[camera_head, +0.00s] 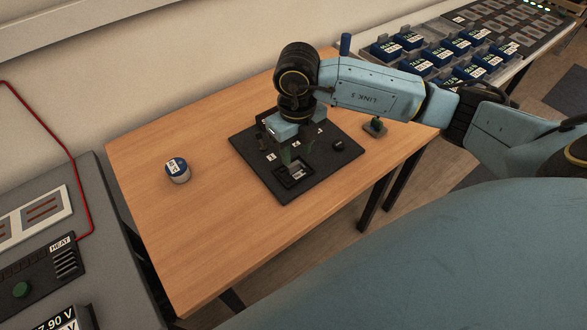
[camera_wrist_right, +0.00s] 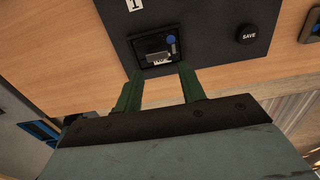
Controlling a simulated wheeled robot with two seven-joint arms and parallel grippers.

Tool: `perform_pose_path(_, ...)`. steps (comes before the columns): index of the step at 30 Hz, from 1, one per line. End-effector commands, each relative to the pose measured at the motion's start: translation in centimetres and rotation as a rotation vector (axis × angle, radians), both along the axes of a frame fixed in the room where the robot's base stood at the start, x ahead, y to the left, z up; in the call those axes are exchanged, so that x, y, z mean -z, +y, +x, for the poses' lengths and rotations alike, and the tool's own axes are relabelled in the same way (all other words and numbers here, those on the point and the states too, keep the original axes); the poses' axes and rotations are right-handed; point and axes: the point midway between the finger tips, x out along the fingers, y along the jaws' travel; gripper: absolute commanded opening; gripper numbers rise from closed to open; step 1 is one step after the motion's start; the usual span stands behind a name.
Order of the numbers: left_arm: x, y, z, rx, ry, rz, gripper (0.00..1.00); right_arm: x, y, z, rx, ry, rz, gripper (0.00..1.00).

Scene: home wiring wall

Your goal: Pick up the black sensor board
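A flat black board (camera_head: 262,174) lies on the wooden table, with small white number labels and a SAVE button (camera_wrist_right: 247,34). I cannot tell which of these is the sensor board. My right gripper (camera_head: 297,154) points down over the board, with green fingers apart and nothing between them. In the right wrist view its fingertips (camera_wrist_right: 161,72) appear just short of the recess. My left gripper is out of view.
A round blue-and-white tin (camera_head: 178,171) stands on the table at left. A small block with a green top (camera_head: 375,126) is near the right edge. Blue bins (camera_head: 430,57) stand at the back right. The table's front left is clear.

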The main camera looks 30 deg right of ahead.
Motion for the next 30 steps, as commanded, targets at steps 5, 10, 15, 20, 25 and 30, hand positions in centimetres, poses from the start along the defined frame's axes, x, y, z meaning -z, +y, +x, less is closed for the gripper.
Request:
perform_pose_path(5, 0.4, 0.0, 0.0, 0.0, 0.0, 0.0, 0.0, 1.7, 0.2, 0.1, 0.001, 0.001, 0.001, 0.4)
perform_pose_path(10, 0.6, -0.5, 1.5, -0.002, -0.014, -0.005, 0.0, 4.4, 0.3, 0.2, 0.0, 0.003, 0.001, 0.4)
perform_pose_path(15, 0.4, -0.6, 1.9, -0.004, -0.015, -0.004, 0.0, 5.2, 0.3, 0.3, 0.0, -0.001, 0.001, 0.4)
perform_pose_path(20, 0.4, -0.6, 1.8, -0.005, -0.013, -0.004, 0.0, 5.1, 0.3, 0.3, -0.001, -0.001, 0.001, 0.36)
perform_pose_path(25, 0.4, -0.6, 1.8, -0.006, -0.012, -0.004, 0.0, 5.1, 0.3, 0.3, -0.001, -0.001, 0.001, 0.14)
perform_pose_path(30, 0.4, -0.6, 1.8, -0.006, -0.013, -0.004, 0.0, 5.1, 0.3, 0.3, -0.001, -0.001, 0.001, 0.03)
